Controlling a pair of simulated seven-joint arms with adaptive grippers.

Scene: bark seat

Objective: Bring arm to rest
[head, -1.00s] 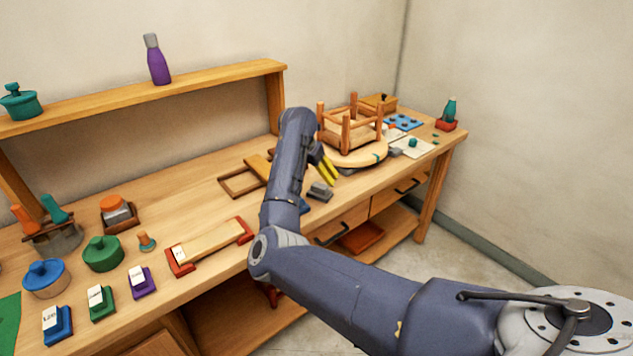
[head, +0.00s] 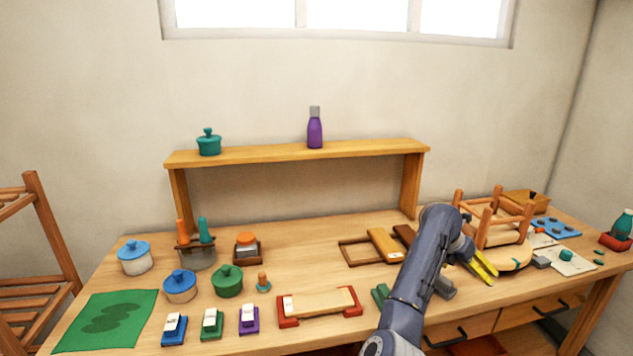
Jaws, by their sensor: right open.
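My right arm comes up from the bottom of the head view, and its gripper (head: 482,267) with yellow fingers hangs over the right part of the workbench (head: 225,335). The gripper is open, and I see nothing between its fingers. It is just in front of the wooden stool frame (head: 493,222), which stands legs up on a round pale seat (head: 513,258). I cannot tell whether the fingers touch the seat. My left gripper is out of view.
A shelf (head: 297,152) carries a purple bottle (head: 314,133) and a teal pot (head: 209,144). Pots, labelled blocks and a green mat (head: 105,322) fill the left. A red-ended wooden holder (head: 320,305) lies near the front. A blue tray (head: 556,228) is at right.

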